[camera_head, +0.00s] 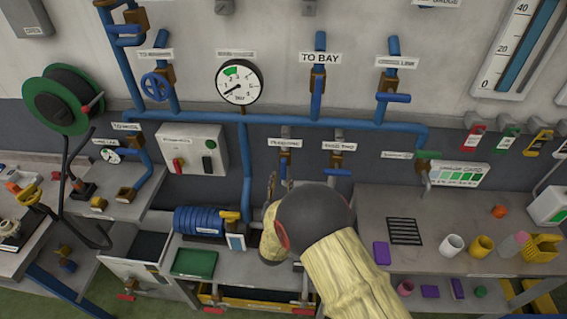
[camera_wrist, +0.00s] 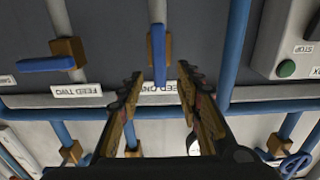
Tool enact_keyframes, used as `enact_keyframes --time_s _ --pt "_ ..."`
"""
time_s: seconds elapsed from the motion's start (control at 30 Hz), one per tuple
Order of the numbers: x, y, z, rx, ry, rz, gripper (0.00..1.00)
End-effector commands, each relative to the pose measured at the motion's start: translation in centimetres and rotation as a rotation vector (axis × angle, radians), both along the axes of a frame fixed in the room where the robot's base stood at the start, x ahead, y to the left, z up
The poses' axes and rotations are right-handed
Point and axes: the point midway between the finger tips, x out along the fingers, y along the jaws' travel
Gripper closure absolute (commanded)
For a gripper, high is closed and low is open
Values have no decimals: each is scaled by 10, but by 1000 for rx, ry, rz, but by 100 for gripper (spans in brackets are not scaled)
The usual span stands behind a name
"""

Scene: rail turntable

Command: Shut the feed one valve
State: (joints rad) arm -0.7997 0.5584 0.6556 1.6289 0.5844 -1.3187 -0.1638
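The feed one valve (camera_head: 284,166) sits on the wall under its white label, left of the feed two valve (camera_head: 338,172). In the wrist view, which is upside down, the feed one valve's blue lever (camera_wrist: 159,55) runs in line with its pipe, in front of a brown body. My gripper (camera_head: 279,186) is raised just below the valve in the head view. In the wrist view my gripper (camera_wrist: 160,76) is open, with one finger on each side of the lever's end and gaps showing on both sides. The feed one label is partly hidden by a finger and the lever.
The feed two lever (camera_wrist: 47,64) lies crosswise to its pipe, close beside. A control box (camera_head: 193,150) with red and black controls is on the wall to the left. A blue horizontal pipe (camera_head: 300,122) runs above. Benches with loose items stand below on both sides.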

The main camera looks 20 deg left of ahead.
Motion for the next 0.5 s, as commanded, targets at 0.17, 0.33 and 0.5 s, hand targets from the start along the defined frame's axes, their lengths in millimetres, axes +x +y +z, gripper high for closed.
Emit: enact_keyframes --time_s 0.17,0.33,0.5 --pt "23 4 0 1 -2 -3 65" --pt "49 10 1 2 -1 -3 65" --pt "66 15 1 1 -1 -1 65"
